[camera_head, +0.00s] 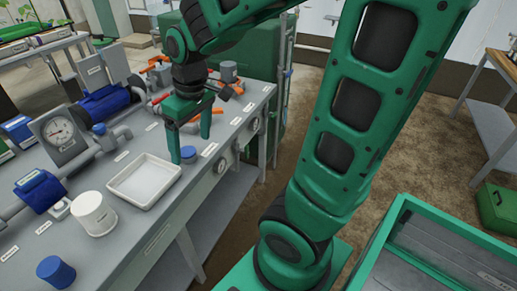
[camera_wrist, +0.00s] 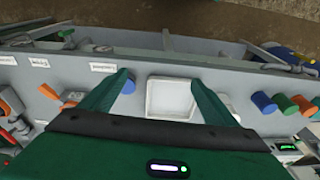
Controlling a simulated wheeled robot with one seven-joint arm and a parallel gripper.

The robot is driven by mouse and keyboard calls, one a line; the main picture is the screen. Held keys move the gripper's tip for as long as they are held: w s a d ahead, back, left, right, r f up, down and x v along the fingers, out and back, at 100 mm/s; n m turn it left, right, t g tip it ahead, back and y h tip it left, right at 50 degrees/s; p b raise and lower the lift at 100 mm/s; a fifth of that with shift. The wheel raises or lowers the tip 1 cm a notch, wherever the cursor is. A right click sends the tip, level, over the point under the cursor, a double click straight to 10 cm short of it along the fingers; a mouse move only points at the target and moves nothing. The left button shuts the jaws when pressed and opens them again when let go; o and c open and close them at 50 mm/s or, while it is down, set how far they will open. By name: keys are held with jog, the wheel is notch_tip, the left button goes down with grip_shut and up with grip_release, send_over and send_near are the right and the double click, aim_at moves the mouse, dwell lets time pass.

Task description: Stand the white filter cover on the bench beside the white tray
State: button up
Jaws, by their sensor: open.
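The white filter cover (camera_head: 93,213) is a short white cylinder standing upright on the grey bench, beside the near-left corner of the white tray. The shallow, empty white tray (camera_head: 145,180) lies flat on the bench; it also shows in the wrist view (camera_wrist: 170,98). My gripper (camera_head: 190,148) is open and empty above the bench, to the right of the tray and apart from the cover. In the wrist view my gripper (camera_wrist: 160,78) has its fingers spread on either side of the tray. A white shape behind its right finger is mostly hidden.
Another blue cap (camera_head: 56,270) stands nearer. A gauge (camera_head: 58,132), blue pump (camera_head: 103,103) and pipes line the back. Orange (camera_wrist: 263,103) and green caps show at right.

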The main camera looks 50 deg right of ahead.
jog(key=s+d+m+g, duration=0.1)
jog(key=s+d+m, duration=0.3)
jog(key=s, duration=0.4)
jog(key=s+d+m+g, duration=0.1)
jog(key=s+d+m, duration=0.4)
jog(key=s, duration=0.4)
jog(key=shift+s+d+h, duration=0.3)
jog(key=shift+d, duration=0.55)
jog(key=shift+r, duration=0.1)
